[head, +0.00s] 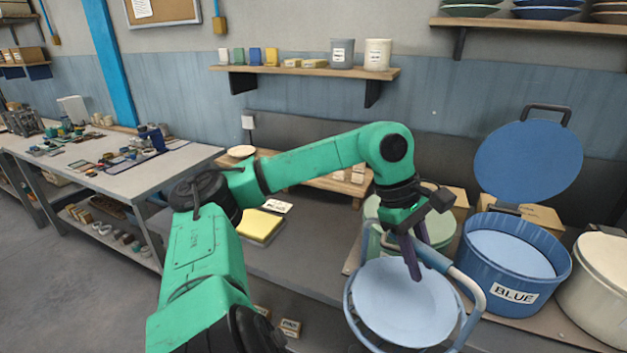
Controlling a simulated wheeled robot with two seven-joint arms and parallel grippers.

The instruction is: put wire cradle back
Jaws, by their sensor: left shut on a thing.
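The wire cradle (473,286) is a blue tubular ring frame with a raised handle, at the lower right in the head view. A pale blue round plate (400,312) sits in it, facing up. My left gripper (413,272) points down over the plate and is shut on the cradle by its handle; the exact contact is partly hidden. The cradle is in front and to the left of a blue drum (508,285) labelled BLUE, whose round lid (528,163) stands open behind it. The drum has a pale blue surface inside. My right gripper is not in view.
A cream drum (598,290) stands to the right of the blue one. A pale green drum (440,228) is behind my left gripper, partly hidden. A yellow block (257,228) and a white card lie on the grey bench (300,262), which has free room at its middle.

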